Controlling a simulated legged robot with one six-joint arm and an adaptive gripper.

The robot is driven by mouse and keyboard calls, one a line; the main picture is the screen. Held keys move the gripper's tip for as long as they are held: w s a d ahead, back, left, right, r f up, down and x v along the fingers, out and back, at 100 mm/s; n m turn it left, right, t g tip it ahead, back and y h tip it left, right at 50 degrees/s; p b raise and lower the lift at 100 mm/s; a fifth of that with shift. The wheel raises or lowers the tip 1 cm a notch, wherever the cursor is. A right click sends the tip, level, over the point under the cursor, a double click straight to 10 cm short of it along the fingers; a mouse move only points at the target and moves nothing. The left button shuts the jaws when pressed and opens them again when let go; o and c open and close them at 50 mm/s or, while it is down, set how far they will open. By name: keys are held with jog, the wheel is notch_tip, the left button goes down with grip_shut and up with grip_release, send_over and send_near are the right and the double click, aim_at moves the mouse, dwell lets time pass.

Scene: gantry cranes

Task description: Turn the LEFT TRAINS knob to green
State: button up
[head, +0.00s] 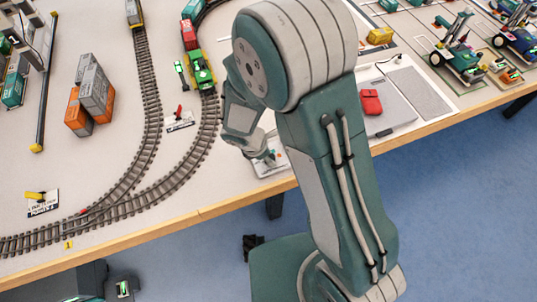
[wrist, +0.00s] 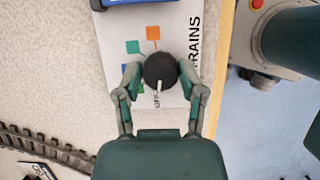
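The LEFT TRAINS knob (wrist: 160,70) is round and black, on a white panel (wrist: 112,30) in the wrist view. The knob's white pointer points down the picture, at the "OFF" print. A green square (wrist: 133,47), an orange square (wrist: 153,33) and a partly hidden blue square lie around the knob. My gripper (wrist: 160,72) is open, one finger on each side of the knob. I cannot tell whether the fingers touch it. In the head view my gripper (head: 268,156) is over the panel (head: 268,170), and the knob is hidden.
A blue-edged device (wrist: 135,2) sits at the panel's top. The table edge (wrist: 224,60) runs close to the panel's right. In the head view, train tracks (head: 150,110) lie left of my arm, and a grey pad with a red item (head: 371,102) lies right.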

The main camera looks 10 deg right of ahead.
grip_shut()
jog(key=shift+w+m, duration=0.1)
jog(key=shift+m, duration=0.5)
jog(key=m+g, duration=0.1)
jog(key=m, duration=0.1)
jog(key=shift+m, duration=0.4)
jog(key=shift+w+m+g, duration=0.1)
jog(key=shift+m+g, duration=0.8)
jog(key=shift+m, duration=1)
jog(key=o, duration=0.9)
grip_release()
